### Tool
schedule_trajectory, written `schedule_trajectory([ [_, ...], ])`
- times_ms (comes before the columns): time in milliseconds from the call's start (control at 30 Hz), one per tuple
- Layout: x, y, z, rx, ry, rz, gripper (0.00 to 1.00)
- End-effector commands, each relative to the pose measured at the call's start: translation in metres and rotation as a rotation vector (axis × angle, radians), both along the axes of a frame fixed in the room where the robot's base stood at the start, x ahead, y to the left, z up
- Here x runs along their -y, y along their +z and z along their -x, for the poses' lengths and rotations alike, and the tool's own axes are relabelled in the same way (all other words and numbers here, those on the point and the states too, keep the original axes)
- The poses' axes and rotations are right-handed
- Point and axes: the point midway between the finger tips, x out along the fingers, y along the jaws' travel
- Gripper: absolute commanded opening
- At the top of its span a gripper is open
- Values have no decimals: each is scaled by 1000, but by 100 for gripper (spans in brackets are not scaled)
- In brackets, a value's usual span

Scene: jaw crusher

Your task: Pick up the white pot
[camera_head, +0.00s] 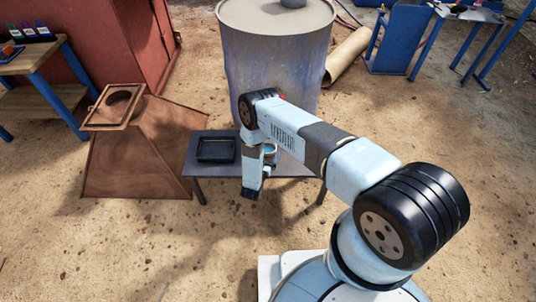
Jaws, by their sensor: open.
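A small round pale pot-like thing (270,148) shows just behind my gripper, over the low dark table (300,168). It is mostly hidden by my gripper, so I cannot be sure that it is the white pot or that it rests on the tabletop. My gripper (258,186) points down at the table's front edge, in front of this thing. It is open, and I see nothing held in it. Whether it touches the pot-like thing cannot be told. A black shallow tray (216,150) lies on the table's left part.
A large grey-blue drum (275,60) stands right behind the table. A rusty hopper (140,150) stands on the left. A wooden workbench (40,62) is at the far left. Sandy ground in front is clear.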

Motion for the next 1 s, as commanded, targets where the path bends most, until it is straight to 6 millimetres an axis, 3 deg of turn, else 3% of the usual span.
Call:
schedule_trajectory([
  [167,0,0,0,0,0,0,99],
  [767,2,0,0,-1,-1,0,42],
  [1000,1,1,0,0,-1,-1,40],
])
